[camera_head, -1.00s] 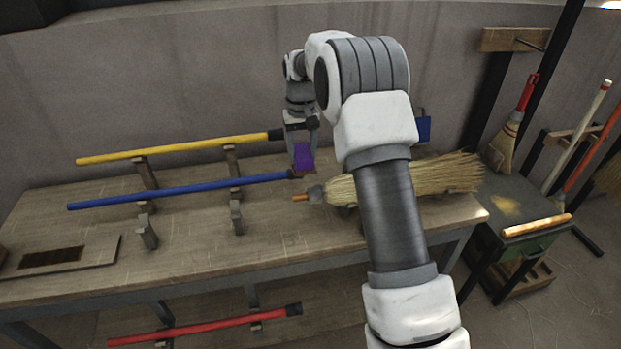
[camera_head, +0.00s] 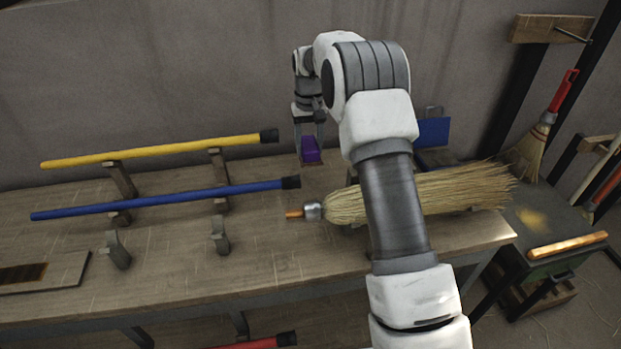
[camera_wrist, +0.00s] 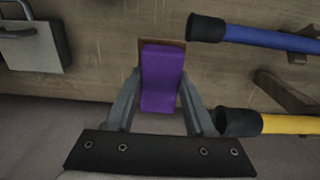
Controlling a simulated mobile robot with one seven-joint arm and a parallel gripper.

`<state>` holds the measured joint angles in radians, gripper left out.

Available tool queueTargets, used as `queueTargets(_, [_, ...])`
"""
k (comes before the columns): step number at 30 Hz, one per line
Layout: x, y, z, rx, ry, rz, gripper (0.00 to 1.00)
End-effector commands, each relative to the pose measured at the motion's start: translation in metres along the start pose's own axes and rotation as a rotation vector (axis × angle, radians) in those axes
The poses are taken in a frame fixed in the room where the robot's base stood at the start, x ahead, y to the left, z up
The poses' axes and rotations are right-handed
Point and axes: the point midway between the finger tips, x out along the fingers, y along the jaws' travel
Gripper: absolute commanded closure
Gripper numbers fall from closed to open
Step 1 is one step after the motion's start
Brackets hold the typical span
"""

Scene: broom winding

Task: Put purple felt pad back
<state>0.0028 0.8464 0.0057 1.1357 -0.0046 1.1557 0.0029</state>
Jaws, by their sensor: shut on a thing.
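The purple felt pad (camera_head: 311,150) is between the fingers of my gripper (camera_head: 309,158), above the back part of the workbench (camera_head: 270,262). In the wrist view the purple felt pad (camera_wrist: 160,78) stands upright between both fingers of my gripper (camera_wrist: 160,108), which are shut on it. A brown edge (camera_wrist: 162,43) shows at the pad's far end. I cannot tell whether this is part of the pad or a thing beneath it, nor whether the pad touches the bench.
A blue handle (camera_head: 165,200) and a yellow handle (camera_head: 150,153) lie on rests to the left. A straw broom (camera_head: 450,190) lies to the right, partly behind my arm. A blue plate (camera_head: 432,131) stands at the back.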

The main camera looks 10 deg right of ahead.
Motion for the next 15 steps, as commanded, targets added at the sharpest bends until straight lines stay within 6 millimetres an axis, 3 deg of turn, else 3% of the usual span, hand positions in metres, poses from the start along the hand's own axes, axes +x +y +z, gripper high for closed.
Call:
queueTargets(6, [0.037,0.0,0.001,0.0,-0.004,0.0,0.9])
queueTargets(15, [0.074,0.0,0.002,0.0,-0.004,0.0,0.9])
